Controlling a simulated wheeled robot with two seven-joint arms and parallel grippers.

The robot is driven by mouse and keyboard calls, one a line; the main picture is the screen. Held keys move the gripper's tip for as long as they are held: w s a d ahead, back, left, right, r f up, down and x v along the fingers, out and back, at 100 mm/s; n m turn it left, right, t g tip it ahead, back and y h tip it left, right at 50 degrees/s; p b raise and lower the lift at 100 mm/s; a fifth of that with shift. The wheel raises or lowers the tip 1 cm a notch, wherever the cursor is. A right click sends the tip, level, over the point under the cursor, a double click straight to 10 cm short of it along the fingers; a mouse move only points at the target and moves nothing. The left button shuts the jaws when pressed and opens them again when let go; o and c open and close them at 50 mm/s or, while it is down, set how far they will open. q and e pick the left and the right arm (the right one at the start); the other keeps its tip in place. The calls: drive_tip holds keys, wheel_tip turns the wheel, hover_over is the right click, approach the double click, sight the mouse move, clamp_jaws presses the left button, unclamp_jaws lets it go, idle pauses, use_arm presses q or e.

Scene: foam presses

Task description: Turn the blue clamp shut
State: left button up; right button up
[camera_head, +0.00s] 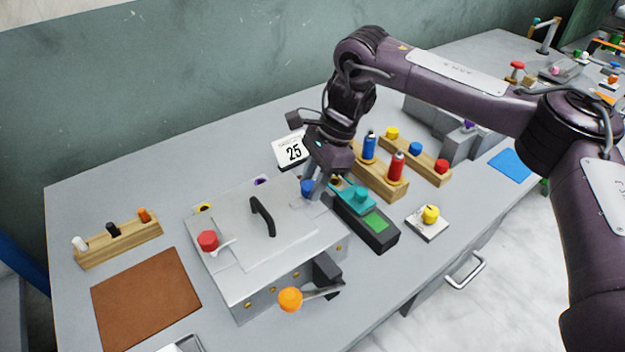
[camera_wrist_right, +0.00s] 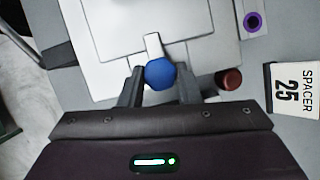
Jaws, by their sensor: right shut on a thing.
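The blue clamp knob (camera_head: 307,187) sits at the right rear edge of the grey press lid (camera_head: 235,235). In the right wrist view the blue clamp knob (camera_wrist_right: 159,74) lies between the fingertips, with its pale lever (camera_wrist_right: 153,46) pointing onto the lid. My right gripper (camera_head: 313,188) comes down from above and is shut on the knob; it also shows in the right wrist view (camera_wrist_right: 160,80). A red clamp knob (camera_head: 208,240) with a pale lever sits at the lid's left side. My left gripper is not in view.
A black handle (camera_head: 262,216) stands on the lid. An orange knob (camera_head: 290,299) is at the press front. Right of the press are a teal-topped device (camera_head: 365,215) and wooden racks (camera_head: 380,182). A brown mat (camera_head: 146,300) lies left.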

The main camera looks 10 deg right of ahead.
drive_tip(key=o, duration=1)
drive_tip(key=shift+c, duration=0.2)
drive_tip(key=shift+w+d+r, duration=0.15)
drive_tip(key=shift+d+r, duration=0.05)
drive_tip(key=shift+r, duration=0.3)
drive_tip(key=v, duration=0.6)
drive_tip(key=shift+d+r, duration=0.2)
drive_tip(key=shift+r, duration=0.2)
